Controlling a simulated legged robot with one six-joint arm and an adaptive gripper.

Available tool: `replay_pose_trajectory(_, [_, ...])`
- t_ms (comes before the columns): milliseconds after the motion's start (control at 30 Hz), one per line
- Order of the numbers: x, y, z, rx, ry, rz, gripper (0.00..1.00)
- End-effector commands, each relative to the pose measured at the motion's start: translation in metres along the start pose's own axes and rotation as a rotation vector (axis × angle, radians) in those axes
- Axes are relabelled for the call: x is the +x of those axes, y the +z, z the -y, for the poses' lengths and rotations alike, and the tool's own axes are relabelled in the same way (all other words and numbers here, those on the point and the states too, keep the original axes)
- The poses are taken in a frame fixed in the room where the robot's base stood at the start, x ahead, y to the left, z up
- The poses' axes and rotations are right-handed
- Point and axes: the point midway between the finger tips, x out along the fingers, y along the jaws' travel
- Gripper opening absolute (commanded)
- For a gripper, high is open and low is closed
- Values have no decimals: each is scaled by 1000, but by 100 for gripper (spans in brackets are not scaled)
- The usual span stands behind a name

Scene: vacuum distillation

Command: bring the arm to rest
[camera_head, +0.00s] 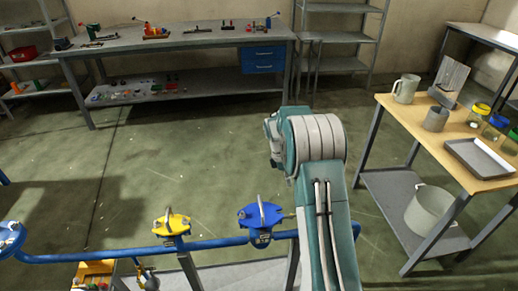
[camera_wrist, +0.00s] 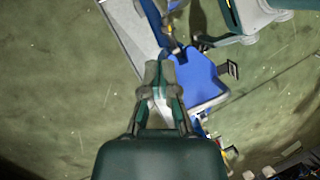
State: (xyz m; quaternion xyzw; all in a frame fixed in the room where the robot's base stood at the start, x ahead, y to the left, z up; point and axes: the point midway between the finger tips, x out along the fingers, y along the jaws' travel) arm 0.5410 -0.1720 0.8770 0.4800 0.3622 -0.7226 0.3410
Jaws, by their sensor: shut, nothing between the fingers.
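My arm (camera_head: 320,190) rises in the lower middle of the head view, with its teal and grey joint bent at the top. The gripper itself is hidden in the head view. In the wrist view my gripper (camera_wrist: 160,70) is shut and empty, its two fingertips together. A flat blue part (camera_wrist: 203,77) shows just beyond the fingertips, overlapping them in the picture. I cannot tell how far below it is or whether they touch.
A blue pipe (camera_head: 208,244) crosses the front, carrying a yellow valve (camera_head: 172,223) and a blue valve (camera_head: 260,216). A wooden-topped table (camera_head: 455,166) with vessels and a tray stands right. A long workbench (camera_head: 200,39) stands behind. Open green floor (camera_head: 170,140) lies between.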

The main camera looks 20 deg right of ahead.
Motion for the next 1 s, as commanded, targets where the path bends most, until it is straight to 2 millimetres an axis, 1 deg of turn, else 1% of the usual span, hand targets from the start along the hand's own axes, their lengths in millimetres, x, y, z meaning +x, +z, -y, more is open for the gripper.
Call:
replay_pose_trajectory(133, [-4,0,2,7,6,-3,0])
replay_pose_trajectory(167, [-7,0,3,12,11,-5,0])
replay_pose_trajectory(267, [-26,1,14,50,37,-20,0])
replay_pose_trajectory(400, [-58,3,38,131,84,-56,0])
replay_pose_trajectory(600, [-99,6,75,248,147,-115,0])
replay_pose_trajectory(800, [-132,10,116,362,201,-183,0])
replay_pose_trajectory(1000, [-156,15,160,474,246,-261,0])
